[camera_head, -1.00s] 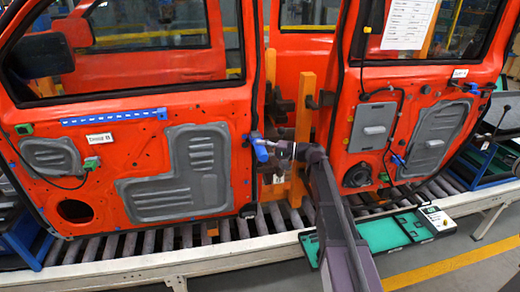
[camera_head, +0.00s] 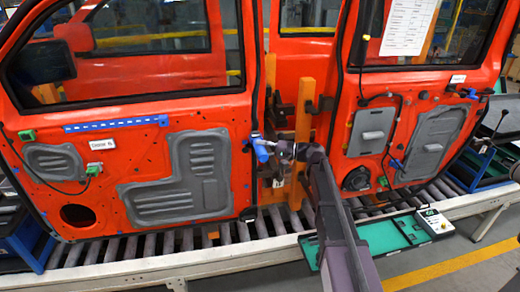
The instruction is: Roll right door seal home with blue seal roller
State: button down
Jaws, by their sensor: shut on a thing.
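My gripper (camera_head: 277,148) is shut on the blue seal roller (camera_head: 261,149). The roller is at the right edge of the left-hand red door (camera_head: 105,190), about mid-height. I cannot tell whether it touches the black seal (camera_head: 257,75) that runs down that edge. The right-hand red door (camera_head: 395,90) has a black seal (camera_head: 341,70) along its left edge, to the right of my gripper. My gripper and arm hide part of the gap between the doors.
An orange post (camera_head: 302,110) with dark clamps stands between the doors, close behind my gripper. A roller conveyor (camera_head: 145,245) runs below. A green tray (camera_head: 385,237) with a white control box (camera_head: 434,222) lies at its front, right of my arm.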

jog(key=shift+r+p, duration=1.35)
jog(key=shift+r, duration=0.15)
jog(key=shift+r+p, duration=0.5)
jog(key=shift+s, duration=0.1)
jog(key=s+d, duration=0.2)
jog(key=s, duration=0.4)
jog(key=shift+s, duration=0.25)
jog(key=shift+s, duration=0.1)
jog(key=s+d, duration=0.2)
jog(key=s, duration=0.5)
jog(key=shift+s, duration=0.25)
dwell(0.7)
jog(key=shift+f, duration=0.1)
dwell(0.4)
